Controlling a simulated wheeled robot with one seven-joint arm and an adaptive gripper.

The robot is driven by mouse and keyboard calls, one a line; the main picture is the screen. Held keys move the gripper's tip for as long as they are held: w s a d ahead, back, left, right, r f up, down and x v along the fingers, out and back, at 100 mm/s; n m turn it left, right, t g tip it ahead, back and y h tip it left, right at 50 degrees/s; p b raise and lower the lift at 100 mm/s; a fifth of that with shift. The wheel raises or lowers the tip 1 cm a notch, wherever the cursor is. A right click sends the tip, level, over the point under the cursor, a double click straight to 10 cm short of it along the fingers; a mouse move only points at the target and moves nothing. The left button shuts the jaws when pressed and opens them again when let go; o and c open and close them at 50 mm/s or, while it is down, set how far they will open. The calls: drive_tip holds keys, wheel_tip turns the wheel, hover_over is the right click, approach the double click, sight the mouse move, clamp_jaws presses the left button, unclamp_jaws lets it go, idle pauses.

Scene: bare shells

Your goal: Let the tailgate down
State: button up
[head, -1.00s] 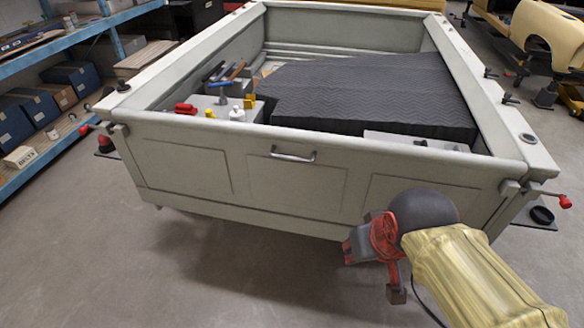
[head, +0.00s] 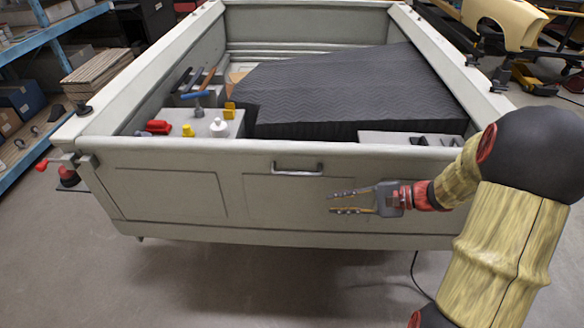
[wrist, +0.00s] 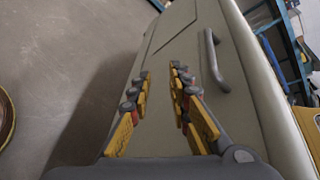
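The grey-white tailgate (head: 262,208) stands upright, closing the near end of the truck bed. Its metal pull handle (head: 297,168) sits near the top middle, and it also shows in the wrist view (wrist: 215,62). The right corner is hidden behind my arm. My gripper (head: 332,203) is open and empty in front of the tailgate, below and right of the handle, fingers pointing left. In the wrist view its fingers (wrist: 160,70) are apart, with the handle to their right.
The bed holds a dark ribbed mat (head: 340,95) and small tools and red, yellow and white items on a left ledge (head: 200,122). A blue shelf (head: 45,60) stands at left. The floor before the tailgate (head: 210,285) is clear.

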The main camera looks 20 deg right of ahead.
sight(303, 175)
drive_tip(key=w+r+t+y, duration=0.1)
drive_tip(key=w+r+t, duration=0.1)
drive_tip(key=w+r, duration=0.3)
drive_tip(key=shift+n, duration=0.3)
drive_tip(key=x, duration=0.3)
drive_tip(key=b+x, duration=0.1)
drive_tip(key=x, duration=0.3)
drive_tip(key=b+x, duration=0.1)
drive_tip(key=x, duration=0.3)
drive_tip(key=shift+a+r, duration=0.15)
drive_tip(key=shift+r, duration=0.15)
drive_tip(key=c, duration=0.3)
drive_tip(key=shift+s, duration=0.1)
clamp_jaws()
